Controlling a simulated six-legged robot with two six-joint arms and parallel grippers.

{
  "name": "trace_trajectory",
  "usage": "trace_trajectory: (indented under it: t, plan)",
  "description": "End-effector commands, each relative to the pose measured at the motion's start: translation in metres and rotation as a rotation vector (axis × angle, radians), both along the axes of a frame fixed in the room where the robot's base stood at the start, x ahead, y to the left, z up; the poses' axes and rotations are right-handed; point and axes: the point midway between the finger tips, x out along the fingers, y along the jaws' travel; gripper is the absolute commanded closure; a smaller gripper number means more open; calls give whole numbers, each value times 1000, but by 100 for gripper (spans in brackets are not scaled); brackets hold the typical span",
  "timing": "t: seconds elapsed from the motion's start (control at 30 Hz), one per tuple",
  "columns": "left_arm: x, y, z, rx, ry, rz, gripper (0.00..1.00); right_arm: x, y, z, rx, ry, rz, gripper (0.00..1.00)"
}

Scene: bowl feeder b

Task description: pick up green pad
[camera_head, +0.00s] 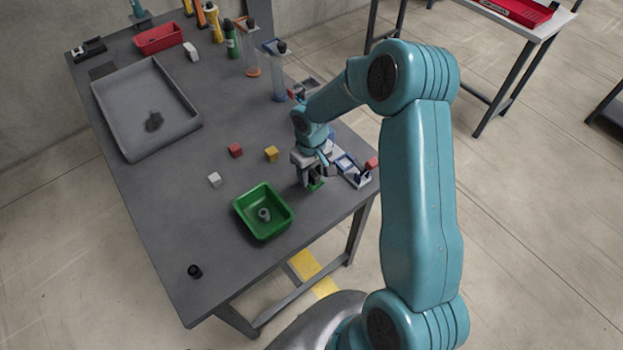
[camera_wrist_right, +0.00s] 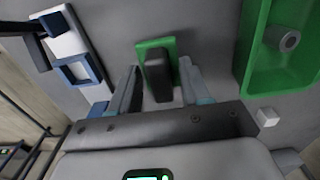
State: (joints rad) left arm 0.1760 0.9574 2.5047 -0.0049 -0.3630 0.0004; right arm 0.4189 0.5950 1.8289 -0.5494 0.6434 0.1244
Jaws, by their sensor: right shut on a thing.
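The green pad (camera_head: 316,186) is a small flat green plate near the right edge of the grey bench, mostly hidden under my right gripper (camera_head: 310,176). In the right wrist view the green pad (camera_wrist_right: 170,46) carries a dark upright block (camera_wrist_right: 158,72), which looks like its grip. The fingers of my right gripper (camera_wrist_right: 158,90) stand on both sides of this block and are shut on it. The pad looks to be at or close to the bench top; I cannot tell whether it touches. My left gripper is not in view.
A green tray (camera_head: 243,215) holding a grey round part stands left of the gripper. White, red and yellow cubes (camera_head: 271,154) lie nearby. Blue-and-white fixtures (camera_head: 345,163) stand close on the right. A large grey tray (camera_head: 105,105) lies further left.

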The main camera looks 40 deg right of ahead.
Motion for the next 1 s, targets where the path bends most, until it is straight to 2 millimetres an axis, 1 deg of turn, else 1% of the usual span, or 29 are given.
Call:
trace_trajectory:
  t: [0.03,0.1,0.3,0.4,0.5,0.6,0.7,0.97,1.0]
  plan:
    - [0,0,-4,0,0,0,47,2,-1,16,-4,-9,0,85]
    - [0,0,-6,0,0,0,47,2,-1,40,-4,-11,0,85]
    - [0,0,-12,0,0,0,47,1,0,102,-1,-8,1,85]
    - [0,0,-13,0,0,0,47,1,0,126,-2,-5,1,85]
    - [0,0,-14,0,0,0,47,1,0,144,0,-3,2,85]
    - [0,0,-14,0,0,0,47,0,0,155,0,-1,2,85]
    - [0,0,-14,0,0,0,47,0,0,161,0,0,2,85]
    - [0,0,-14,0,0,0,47,0,0,162,0,1,1,85]
    - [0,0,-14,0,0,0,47,0,0,162,0,1,1,63]
